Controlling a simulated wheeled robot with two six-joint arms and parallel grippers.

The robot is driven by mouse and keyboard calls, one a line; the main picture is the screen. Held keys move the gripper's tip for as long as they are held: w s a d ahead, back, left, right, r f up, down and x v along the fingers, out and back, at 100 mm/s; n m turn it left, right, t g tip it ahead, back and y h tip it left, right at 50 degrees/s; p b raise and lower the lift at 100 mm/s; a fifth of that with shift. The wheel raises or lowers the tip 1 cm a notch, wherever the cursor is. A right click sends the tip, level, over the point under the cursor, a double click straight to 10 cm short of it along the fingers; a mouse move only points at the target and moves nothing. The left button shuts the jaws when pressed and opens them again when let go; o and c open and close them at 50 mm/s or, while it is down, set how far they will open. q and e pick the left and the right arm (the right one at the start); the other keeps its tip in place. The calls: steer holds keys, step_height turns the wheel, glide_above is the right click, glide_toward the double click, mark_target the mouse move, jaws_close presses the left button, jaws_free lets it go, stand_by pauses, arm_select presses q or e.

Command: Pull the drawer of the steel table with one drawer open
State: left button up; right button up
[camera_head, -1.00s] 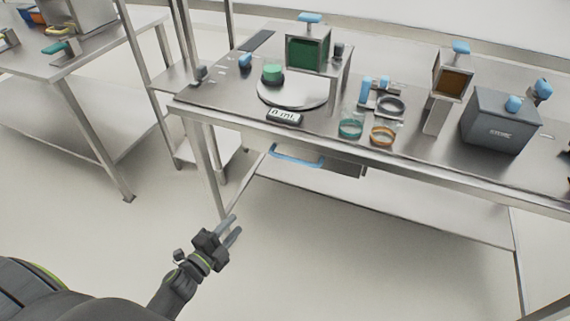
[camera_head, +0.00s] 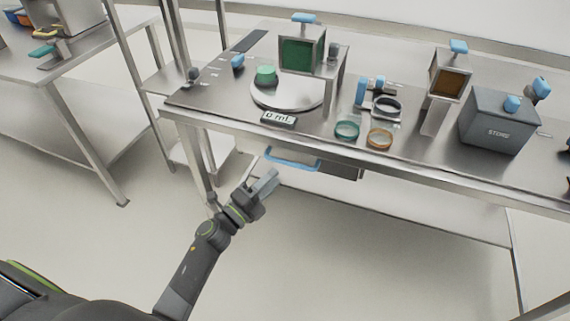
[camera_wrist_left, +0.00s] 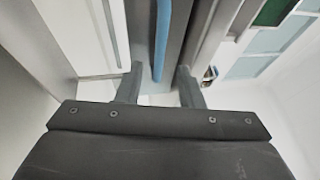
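The steel table (camera_head: 420,166) stands across the middle and right. Its one drawer (camera_head: 338,169) hangs under the front edge, with a blue bar handle (camera_head: 291,163) on its front. My left gripper (camera_head: 267,183) is just below and in front of the handle's left end. In the left wrist view my left gripper (camera_wrist_left: 160,85) is open. The blue handle (camera_wrist_left: 163,38) runs lengthwise in that view, between the lines of the two fingers and ahead of the tips. I see no grip on it. My right gripper is in neither view.
On the tabletop are a round plate (camera_head: 270,97) with a green piece, a grey box (camera_head: 497,122), a teal ring (camera_head: 347,130) and an orange ring (camera_head: 380,139). A lower shelf (camera_head: 430,203) spans below. The floor in front is clear.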

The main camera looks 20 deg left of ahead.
arm_select(q)
steer(key=x, duration=0.5)
steer(key=shift+w+d, duration=0.15)
steer(key=shift+w, duration=0.2)
steer(key=shift+c, duration=0.4)
jaws_close()
